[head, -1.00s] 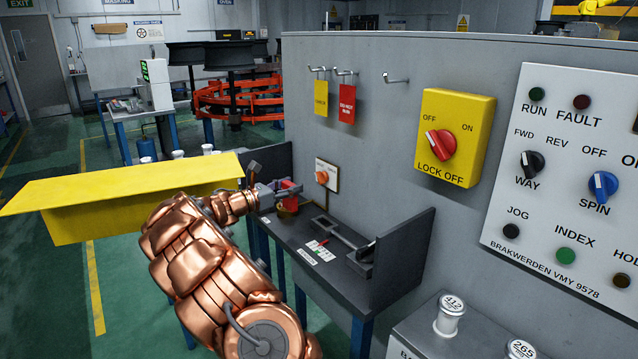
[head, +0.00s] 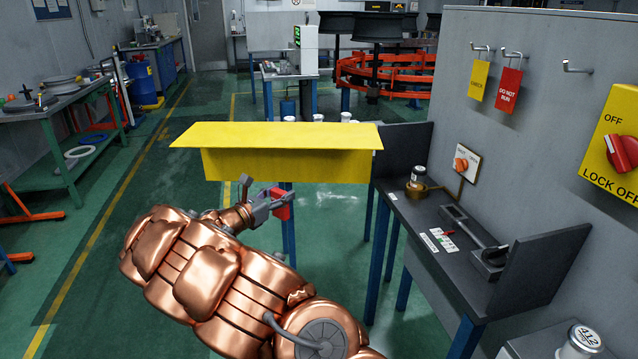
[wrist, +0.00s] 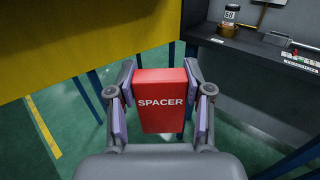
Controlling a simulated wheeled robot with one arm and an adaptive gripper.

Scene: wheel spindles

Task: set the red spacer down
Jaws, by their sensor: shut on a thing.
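The red spacer (wrist: 161,105) is a block with the word SPACER on its face. In the wrist view it sits between both fingers of my gripper (wrist: 160,90), which is shut on it. In the head view the red spacer (head: 282,205) shows at the tip of my gripper (head: 277,202). It is held in the air in front of and below the yellow angled panel (head: 290,135), left of the dark bench (head: 462,262). Green floor shows beneath it in the wrist view.
The bench holds a brass fitting with a labelled weight (head: 417,182), a grey lever tool (head: 472,232) and small cards. An upright plate (head: 545,262) stands at its near end. A green-framed table (head: 60,105) is at the left. Open floor lies between.

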